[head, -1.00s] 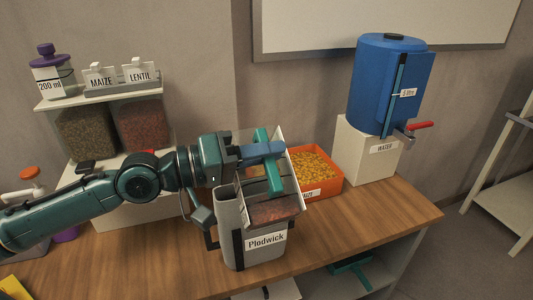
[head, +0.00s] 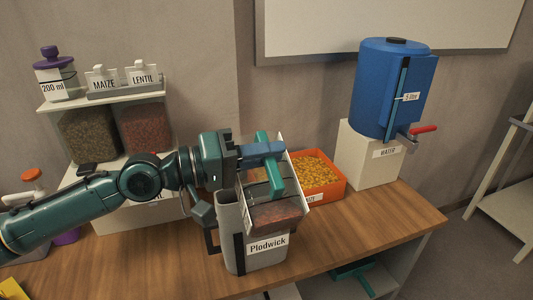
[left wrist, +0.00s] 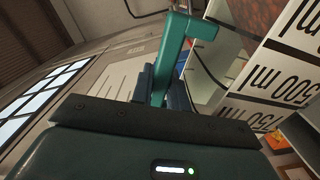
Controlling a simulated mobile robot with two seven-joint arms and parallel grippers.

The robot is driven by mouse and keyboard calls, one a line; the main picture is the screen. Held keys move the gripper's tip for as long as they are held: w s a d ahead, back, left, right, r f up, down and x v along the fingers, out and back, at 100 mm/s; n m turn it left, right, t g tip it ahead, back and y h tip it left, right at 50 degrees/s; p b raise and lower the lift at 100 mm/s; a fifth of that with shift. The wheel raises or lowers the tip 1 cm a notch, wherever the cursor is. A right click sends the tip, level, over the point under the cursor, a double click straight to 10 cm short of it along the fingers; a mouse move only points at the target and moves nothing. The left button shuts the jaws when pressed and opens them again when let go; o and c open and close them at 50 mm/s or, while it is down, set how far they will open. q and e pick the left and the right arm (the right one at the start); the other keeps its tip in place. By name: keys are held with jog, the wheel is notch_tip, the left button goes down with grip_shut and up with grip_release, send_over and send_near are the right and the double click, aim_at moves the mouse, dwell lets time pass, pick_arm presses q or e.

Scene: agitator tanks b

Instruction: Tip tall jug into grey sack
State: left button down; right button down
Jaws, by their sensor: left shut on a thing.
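The tall jug (head: 299,187) is a pale, boxy vessel with a teal handle (head: 270,165) and reddish-brown grains inside. It is tilted, with its open end low over the front right of the grey sack (head: 231,215). The sack stands upright on the table, labelled "Plodwick", with dark straps. My left gripper (head: 262,151) is shut on the jug's handle. In the left wrist view, the handle (left wrist: 173,55) sits between the fingers (left wrist: 162,88), and the jug's wall (left wrist: 265,80) shows ml marks. I cannot tell whether grains are falling. My right gripper is not in view.
An orange maize bin (head: 328,187) stands close behind the jug. A blue water tank (head: 380,90) with a red tap stands on a white block at the back right. Dispensers of grains (head: 145,125) stand at the left. The table's front right is clear.

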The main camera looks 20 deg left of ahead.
pick_arm(q)
jog(key=shift+w+a+f+n+b, duration=0.25)
jog(key=shift+w+n+b, duration=0.15)
jog(key=shift+n, duration=0.1)
dwell(0.3)
jog(key=shift+w+a+f+n+b, duration=0.25)
jog(key=shift+w+n+b, duration=0.15)
jog(key=shift+n, duration=0.2)
jog(key=shift+f, duration=0.1)
jog(key=shift+w+a, duration=0.1)
jog(key=shift+w+a+f+n+b, duration=0.2)
jog(key=shift+w+f+n+b, duration=0.15)
jog(key=shift+n, duration=0.25)
jog(key=shift+w+a+f+n+b, duration=0.3)
jog(key=shift+w+f+n+b, duration=0.1)
jog(key=shift+n, duration=0.2)
